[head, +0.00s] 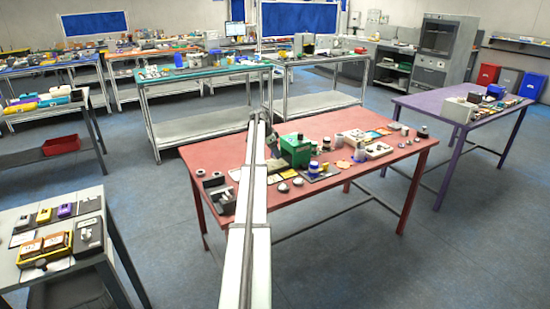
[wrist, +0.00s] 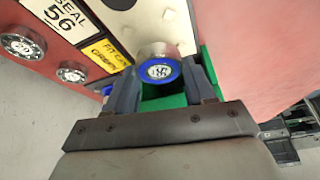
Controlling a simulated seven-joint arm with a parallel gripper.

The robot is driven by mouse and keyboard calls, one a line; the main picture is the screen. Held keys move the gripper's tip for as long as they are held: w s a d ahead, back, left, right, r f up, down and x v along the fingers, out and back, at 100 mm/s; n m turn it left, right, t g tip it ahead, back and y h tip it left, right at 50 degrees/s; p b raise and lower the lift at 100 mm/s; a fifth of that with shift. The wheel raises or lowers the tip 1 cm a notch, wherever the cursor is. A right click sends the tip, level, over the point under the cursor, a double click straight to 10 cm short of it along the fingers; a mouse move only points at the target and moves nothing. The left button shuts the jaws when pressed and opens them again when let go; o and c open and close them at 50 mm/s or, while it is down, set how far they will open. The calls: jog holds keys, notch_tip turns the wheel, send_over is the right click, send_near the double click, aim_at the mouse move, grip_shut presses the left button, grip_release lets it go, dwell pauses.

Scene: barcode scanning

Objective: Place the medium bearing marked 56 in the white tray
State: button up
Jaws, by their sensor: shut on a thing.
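My gripper (wrist: 162,82) is shut on a short silver cylindrical piece with a blue ring (wrist: 160,68), which sits between its two fingers in the wrist view. The round white face of the piece has dark marks too small to read, so I cannot confirm that it is the bearing marked 56. A white card reading "SEAL 56" (wrist: 60,17) lies at upper left. In the head view, a white tray (head: 378,151) with small items in it appears on the right half of the red table (head: 225,160). My gripper is not clear in that view.
Two round metal pieces (wrist: 22,43) (wrist: 72,73) lie left of my gripper, and a yellow label (wrist: 104,57) is nearer. Green surface (wrist: 165,101) shows behind the fingers. The table's left front is partly bare.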

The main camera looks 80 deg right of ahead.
jog(key=shift+f, duration=1.5)
jog(key=shift+f, duration=0.2)
jog(key=o, duration=1.2)
jog(key=shift+o, duration=0.2)
jog(key=a+v, duration=0.1)
jog(key=v, duration=1.2)
jog(key=shift+o, duration=0.5)
jog(key=shift+w+a+r, duration=0.1)
jog(key=shift+w+r, duration=0.05)
jog(key=shift+r, duration=0.1)
